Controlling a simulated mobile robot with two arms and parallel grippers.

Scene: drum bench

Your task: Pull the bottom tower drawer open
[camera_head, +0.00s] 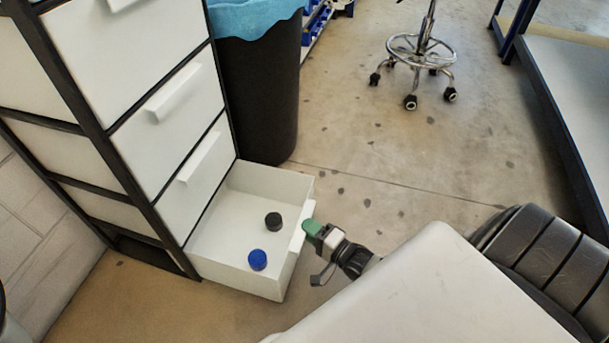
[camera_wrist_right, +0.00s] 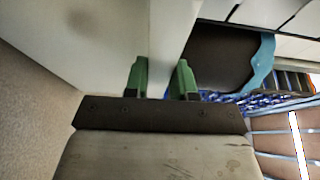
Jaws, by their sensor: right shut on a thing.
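The bottom tower drawer (camera_head: 222,249) is white and stands pulled out from the dark-framed drawer tower (camera_head: 205,262). A blue round cap (camera_head: 257,260) and a black round cap (camera_head: 273,220) lie inside it. My right gripper (camera_head: 306,229) is at the drawer's front, shut on its handle (camera_head: 299,237). In the right wrist view the green fingers of my right gripper (camera_wrist_right: 163,78) stand on either side of the pale handle strip (camera_wrist_right: 170,45). My left gripper does not show in either view.
A black bin (camera_head: 262,95) with a blue liner stands right beside the tower. A wheeled stool (camera_head: 421,50) is at the back. A bench (camera_head: 570,75) runs along the right. The floor (camera_head: 370,150) between is clear.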

